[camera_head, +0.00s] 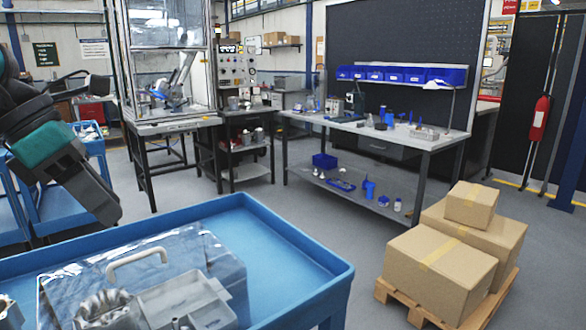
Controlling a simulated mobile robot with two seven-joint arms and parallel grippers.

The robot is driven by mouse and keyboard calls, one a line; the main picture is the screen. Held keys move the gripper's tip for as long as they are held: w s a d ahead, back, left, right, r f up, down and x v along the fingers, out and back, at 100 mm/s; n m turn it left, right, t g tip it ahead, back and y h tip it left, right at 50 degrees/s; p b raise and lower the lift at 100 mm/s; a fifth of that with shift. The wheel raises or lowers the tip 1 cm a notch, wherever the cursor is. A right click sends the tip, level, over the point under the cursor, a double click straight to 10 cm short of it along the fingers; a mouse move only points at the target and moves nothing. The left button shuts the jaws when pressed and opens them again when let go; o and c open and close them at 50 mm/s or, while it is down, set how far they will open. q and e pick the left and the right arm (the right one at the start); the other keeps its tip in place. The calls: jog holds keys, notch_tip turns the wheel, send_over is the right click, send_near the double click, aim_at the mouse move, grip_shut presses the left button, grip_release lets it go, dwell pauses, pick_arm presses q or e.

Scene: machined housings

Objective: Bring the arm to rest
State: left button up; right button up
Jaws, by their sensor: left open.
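My left arm comes in at the left edge, folded, with dark links and a teal section. My left gripper (84,82) is near the upper left, small and partly hidden by the arm; it is open with nothing seen between its fingers. It is held up in the air, apart from the blue cart (300,246) in front. Machined grey metal housings (108,306) lie on that cart at the bottom left, beside a grey divided bin (185,302) and a clear case with a pale handle (137,262). My right gripper is not in view.
Another blue cart (92,150) stands behind my left arm. Cardboard boxes (440,272) sit on a wooden pallet (496,306) at the right. A workbench (440,141) with blue bins and a machine enclosure (165,125) stand behind. The grey floor between is clear.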

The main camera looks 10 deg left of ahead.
pick_arm(q)
jog(key=w+d+f+n+t+h+b, duration=0.1)
jog(key=w+d+f+n+t+h, duration=0.25)
jog(key=d+f+n+h, duration=0.4)
jog(key=w+d+f+n+t+h, duration=0.35)
jog(key=d+n+h, duration=0.35)
jog(key=d, duration=0.4)
jog(key=a+f+n+t+y, duration=0.25)
jog(key=f+n+y, duration=0.45)
jog(key=f+n, duration=0.35)
jog(key=a+f+n+t+y, duration=0.1)
jog(key=f+n+t+y, duration=0.3)
jog(key=f+n+y, duration=0.5)
jog(key=s+f+n+g, duration=0.3)
jog(key=s+f, duration=0.3)
jog(key=f, duration=0.2)
jog(key=s+f+n+g+y+b, duration=0.1)
jog(key=s+f+n+g, duration=0.2)
jog(key=s+f, duration=0.3)
notch_tip(320, 180, down, 3)
jog(key=shift+s+d+f+n, duration=0.15)
jog(key=shift+s+n, duration=0.1)
jog(key=shift+n, duration=0.45)
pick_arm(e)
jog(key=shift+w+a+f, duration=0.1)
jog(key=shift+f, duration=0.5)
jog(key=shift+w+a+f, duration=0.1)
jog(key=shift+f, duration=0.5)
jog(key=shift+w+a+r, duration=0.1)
